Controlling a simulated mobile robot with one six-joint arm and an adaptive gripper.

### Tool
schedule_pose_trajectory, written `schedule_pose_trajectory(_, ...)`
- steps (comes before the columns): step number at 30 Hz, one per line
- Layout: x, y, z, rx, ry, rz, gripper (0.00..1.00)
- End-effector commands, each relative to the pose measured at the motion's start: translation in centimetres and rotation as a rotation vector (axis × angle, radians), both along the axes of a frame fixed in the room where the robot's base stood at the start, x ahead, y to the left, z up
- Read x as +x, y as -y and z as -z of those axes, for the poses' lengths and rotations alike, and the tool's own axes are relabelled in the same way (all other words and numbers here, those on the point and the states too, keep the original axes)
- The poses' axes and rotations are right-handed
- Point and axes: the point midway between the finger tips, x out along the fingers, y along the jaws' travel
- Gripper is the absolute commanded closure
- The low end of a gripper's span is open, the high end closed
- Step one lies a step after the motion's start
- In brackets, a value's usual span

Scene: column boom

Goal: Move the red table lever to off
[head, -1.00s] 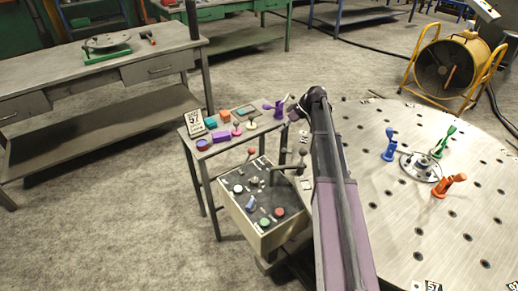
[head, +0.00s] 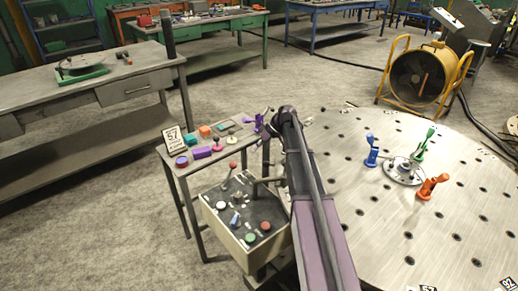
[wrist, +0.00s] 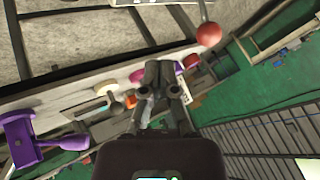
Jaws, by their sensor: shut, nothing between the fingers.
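The red lever (head: 232,166) has a round red ball on a thin stalk. It stands at the back left of the control box (head: 235,245), tilted a little to the right in the head view. In the wrist view its red ball (wrist: 208,34) is at the upper right, with the stalk running up out of the picture. My gripper (wrist: 160,72) is shut and empty, left of and below the ball in the wrist view, with a visible gap between them. In the head view my gripper is hard to pick out beside my dark arm.
A small table (head: 185,171) behind the box carries coloured parts and a number sign (head: 174,138). The box top also has a red button (head: 265,225), a green button (head: 250,238) and a blue switch (head: 235,220). A large perforated round table (head: 380,235) lies to the right.

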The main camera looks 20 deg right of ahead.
Motion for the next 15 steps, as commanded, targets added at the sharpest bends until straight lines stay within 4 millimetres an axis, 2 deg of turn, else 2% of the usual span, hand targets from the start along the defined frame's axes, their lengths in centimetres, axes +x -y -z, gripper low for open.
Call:
schedule_pose_trajectory(1, 0.0, -0.4, 0.8, 0.0, 0.001, -0.001, 1.0)
schedule_pose_trajectory(15, 0.3, -3.3, 4.3, 0.0, 0.0, 0.0, 1.0)
